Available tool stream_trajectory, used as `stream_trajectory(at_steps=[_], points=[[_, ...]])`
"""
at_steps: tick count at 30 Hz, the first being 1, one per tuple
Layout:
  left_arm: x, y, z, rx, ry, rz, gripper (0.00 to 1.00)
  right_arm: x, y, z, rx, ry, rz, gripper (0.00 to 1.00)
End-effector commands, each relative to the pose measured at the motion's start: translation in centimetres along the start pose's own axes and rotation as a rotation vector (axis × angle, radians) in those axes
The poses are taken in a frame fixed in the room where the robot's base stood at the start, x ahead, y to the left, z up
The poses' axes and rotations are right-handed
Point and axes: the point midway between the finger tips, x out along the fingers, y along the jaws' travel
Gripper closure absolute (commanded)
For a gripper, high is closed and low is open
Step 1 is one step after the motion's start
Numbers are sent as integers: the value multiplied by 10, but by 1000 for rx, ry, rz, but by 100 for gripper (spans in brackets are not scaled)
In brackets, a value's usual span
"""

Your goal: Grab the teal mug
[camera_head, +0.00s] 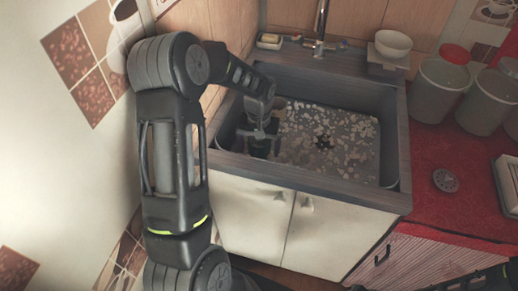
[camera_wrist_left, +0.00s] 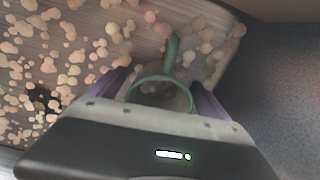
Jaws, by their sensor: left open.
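The teal mug (camera_wrist_left: 172,52) shows in the left wrist view inside the sink, with its round rim seen from above and its handle pointing away from my gripper's body. My left gripper (camera_wrist_left: 163,92) is open, with one purple-grey finger on each side of the mug's rim. I cannot tell whether the fingers touch it. In the head view my left gripper (camera_head: 262,146) reaches down into the left part of the sink. The mug is not clearly visible there, as the gripper and wrist cover that spot. My right gripper is not in view.
The sink (camera_head: 397,150) has raised walls around the gripper and a pebble-patterned bottom. A tap (camera_head: 320,30) stands at its back edge, with a white bowl (camera_head: 393,44) to the right. Grey canisters (camera_head: 438,92) stand on the red counter (camera_head: 425,190). A tiled wall is close on the left.

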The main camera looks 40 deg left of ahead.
Motion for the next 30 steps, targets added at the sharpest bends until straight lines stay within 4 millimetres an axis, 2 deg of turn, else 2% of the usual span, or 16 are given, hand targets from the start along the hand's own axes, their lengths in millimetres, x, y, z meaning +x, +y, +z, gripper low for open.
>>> stream_trajectory(at_steps=[11, 30], points=[[0, 0, 0, 0, 0, 0, 12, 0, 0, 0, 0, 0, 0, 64], [0, 0, 0, 0, 0, 0, 64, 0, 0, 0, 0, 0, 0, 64]])
